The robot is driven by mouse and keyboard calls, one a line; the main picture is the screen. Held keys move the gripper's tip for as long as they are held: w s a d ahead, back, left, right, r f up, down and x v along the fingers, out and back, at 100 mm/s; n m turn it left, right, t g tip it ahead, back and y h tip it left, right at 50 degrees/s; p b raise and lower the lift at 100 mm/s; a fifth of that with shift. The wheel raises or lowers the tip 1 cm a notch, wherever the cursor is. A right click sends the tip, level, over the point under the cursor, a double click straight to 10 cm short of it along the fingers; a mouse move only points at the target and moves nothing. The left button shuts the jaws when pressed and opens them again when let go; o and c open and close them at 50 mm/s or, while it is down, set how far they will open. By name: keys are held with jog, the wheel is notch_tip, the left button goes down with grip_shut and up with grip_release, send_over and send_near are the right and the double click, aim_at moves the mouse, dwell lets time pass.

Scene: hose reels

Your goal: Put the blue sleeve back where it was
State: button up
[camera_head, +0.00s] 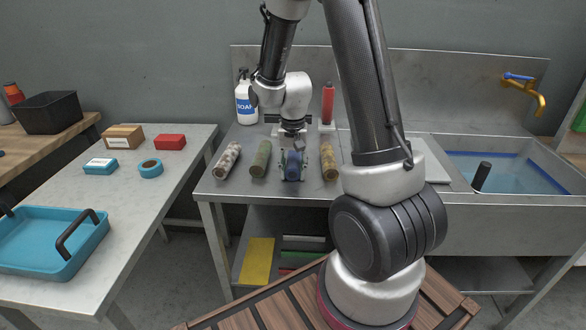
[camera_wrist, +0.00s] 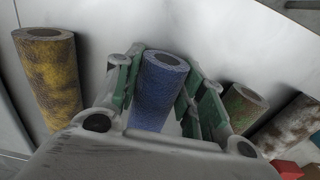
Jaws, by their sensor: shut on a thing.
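The blue sleeve (camera_head: 293,166) is a short rolled tube in a row of similar sleeves on the metal counter (camera_head: 240,192). My gripper (camera_head: 292,160) is over it, with its fingers on both sides of the sleeve.
A yellow-brown sleeve (camera_head: 328,160) lies to the right. A green sleeve (camera_head: 261,158) and a white-brown sleeve (camera_head: 227,160) lie to the left. A soap bottle (camera_head: 246,105) and red bottle (camera_head: 328,104) stand behind. The sink (camera_head: 510,172) is at right.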

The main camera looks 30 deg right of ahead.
jog(key=o, duration=1)
jog(key=shift+f, duration=0.1)
jog(key=shift+r, duration=0.35)
notch_tip(320, 180, up, 12)
jog(key=s+r+n+t, duration=0.2)
jog(key=s+r, duration=0.3)
jog(key=s, duration=0.5)
jog(key=s+a+r+n+t, duration=0.1)
jog(key=s+r+n, duration=0.3)
jog(key=s, duration=0.6)
notch_tip(320, 180, up, 2)
jog(key=shift+a+r+n+t, duration=0.2)
jog(key=shift+n+t, duration=0.2)
jog(key=shift+t, duration=0.2)
jog(key=shift+s, duration=0.1)
